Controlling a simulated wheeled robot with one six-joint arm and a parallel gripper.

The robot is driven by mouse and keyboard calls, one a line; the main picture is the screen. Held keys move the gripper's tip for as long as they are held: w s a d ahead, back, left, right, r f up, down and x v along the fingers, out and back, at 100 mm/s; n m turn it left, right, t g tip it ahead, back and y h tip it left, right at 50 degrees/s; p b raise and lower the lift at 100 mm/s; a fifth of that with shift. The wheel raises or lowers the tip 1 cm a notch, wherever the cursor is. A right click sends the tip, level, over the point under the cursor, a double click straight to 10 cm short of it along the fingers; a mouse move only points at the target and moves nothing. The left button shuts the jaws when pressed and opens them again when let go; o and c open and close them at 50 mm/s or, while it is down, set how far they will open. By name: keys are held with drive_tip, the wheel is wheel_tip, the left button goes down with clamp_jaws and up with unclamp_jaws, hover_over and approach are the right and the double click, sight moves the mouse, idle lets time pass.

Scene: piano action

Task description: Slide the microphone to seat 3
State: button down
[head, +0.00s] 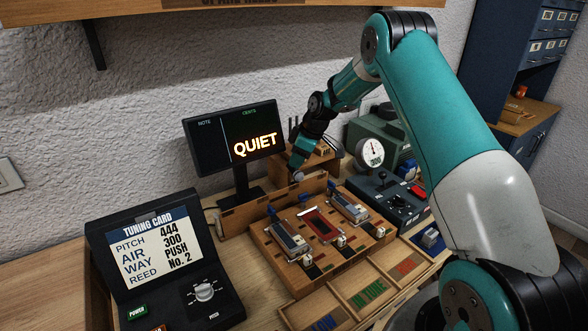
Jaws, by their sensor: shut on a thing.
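My gripper (297,172) reaches down behind the reed block, at the wooden rail (262,208). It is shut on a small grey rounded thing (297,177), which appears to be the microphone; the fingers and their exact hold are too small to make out. The wooden reed block (277,262) stands in front of the rail and bears three seats in a row: a grey reed plate on the left (289,241), a red one in the middle (321,225) and a grey one on the right (350,207). Seat numbers are not readable. The gripper is nearest the middle and right seats.
A black monitor (215,140) reading QUIET stands behind the rail. A tuning card panel (155,245) is at front left. A compartment tray (345,292) lies in front of the block. A dark control box (385,200) and round gauge (370,151) stand at right.

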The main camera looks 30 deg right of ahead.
drive_tip(key=d, duration=0.8)
drive_tip(key=shift+w+d+b, duration=0.2)
drive_tip(key=shift+d+b, duration=0.15)
drive_tip(key=shift+b, duration=0.1)
drive_tip(key=shift+d+r, duration=0.1)
drive_tip(key=shift+r, duration=0.05)
drive_tip(key=c, duration=1)
unclamp_jaws()
drive_tip(key=shift+d, duration=0.15)
drive_tip(key=shift+o, duration=0.2)
drive_tip(key=v, duration=1.7)
drive_tip(key=shift+s+b, duration=0.2)
drive_tip(key=shift+b, duration=0.15)
drive_tip(key=shift+r, duration=0.1)
